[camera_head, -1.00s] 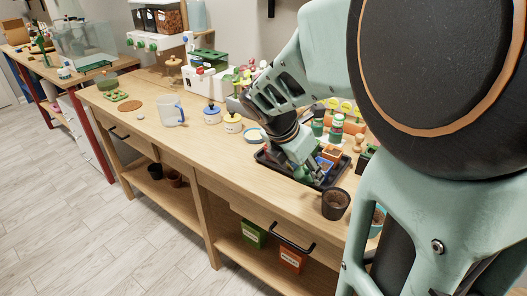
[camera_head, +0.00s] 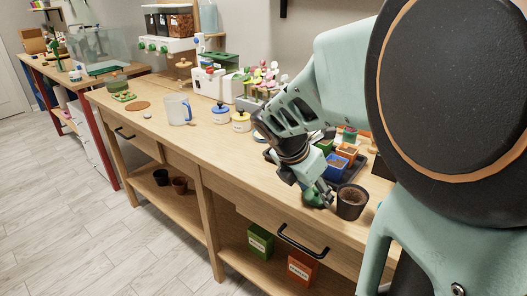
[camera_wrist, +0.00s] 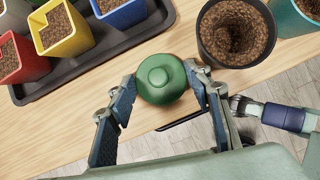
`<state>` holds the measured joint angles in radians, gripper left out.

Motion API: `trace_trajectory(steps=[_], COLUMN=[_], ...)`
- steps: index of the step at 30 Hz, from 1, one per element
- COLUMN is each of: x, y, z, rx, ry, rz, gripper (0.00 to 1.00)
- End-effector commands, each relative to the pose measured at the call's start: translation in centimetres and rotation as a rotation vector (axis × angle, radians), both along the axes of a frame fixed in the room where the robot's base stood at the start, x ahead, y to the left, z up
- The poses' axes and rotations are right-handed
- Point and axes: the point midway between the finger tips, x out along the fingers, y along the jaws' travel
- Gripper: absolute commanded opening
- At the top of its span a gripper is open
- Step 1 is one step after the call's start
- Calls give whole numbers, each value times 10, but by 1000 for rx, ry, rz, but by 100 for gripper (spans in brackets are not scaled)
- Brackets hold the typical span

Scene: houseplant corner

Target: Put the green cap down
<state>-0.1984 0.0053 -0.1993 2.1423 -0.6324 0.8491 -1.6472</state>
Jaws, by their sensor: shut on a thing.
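The green cap (camera_wrist: 161,78) is round with a raised knob in its middle. It sits between the two fingertips of my gripper (camera_wrist: 158,88) in the wrist view, touched from both sides. My gripper (camera_head: 318,196) is shut on it over the front part of the wooden bench (camera_head: 203,131), and the cap shows partly as a green patch in the head view (camera_head: 313,199). I cannot tell whether the cap touches the bench top.
A dark pot of soil (camera_wrist: 236,34) stands close on the right, with a teal pot (camera_wrist: 297,18) beyond it. The black tray (camera_wrist: 86,54) with coloured pots of soil lies on the left. Bare wood and the bench's front edge surround the cap.

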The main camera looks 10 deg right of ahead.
Motion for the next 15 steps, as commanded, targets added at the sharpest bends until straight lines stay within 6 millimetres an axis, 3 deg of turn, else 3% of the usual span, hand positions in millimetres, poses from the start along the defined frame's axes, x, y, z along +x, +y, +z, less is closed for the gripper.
trace_trajectory(steps=[9,10,12,15], x=[0,0,0,0], y=[0,0,0,0], z=[-2,-1,-1,-1], rx=[0,0,0,0], ry=[0,0,0,0], rz=[0,0,0,0], gripper=[33,48,53,53])
